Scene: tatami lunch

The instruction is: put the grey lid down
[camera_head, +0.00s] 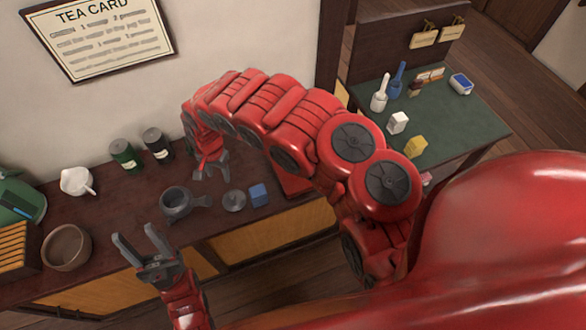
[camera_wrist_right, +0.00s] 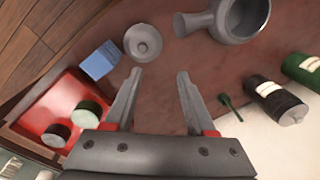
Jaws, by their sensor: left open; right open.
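The grey lid (camera_head: 234,201) lies on the dark counter with its knob up, between the grey pot (camera_head: 174,204) and a blue block (camera_head: 258,194). In the right wrist view the lid (camera_wrist_right: 143,42) is apart from the pot (camera_wrist_right: 243,22), beyond my fingertips. My right gripper (camera_head: 211,168) is open and empty, on the wall side of the lid; its spread fingers (camera_wrist_right: 158,82) touch nothing that I can see. My left gripper (camera_head: 143,240) is open and empty at the counter's front, left of the pot.
A green canister (camera_head: 125,154) and a dark canister (camera_head: 157,145) stand near the wall. A white pot (camera_head: 77,181) and a brown bowl (camera_head: 66,247) are at the left. A red tray (camera_wrist_right: 50,104) with round dark-topped pieces lies beside the blue block (camera_wrist_right: 99,62).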

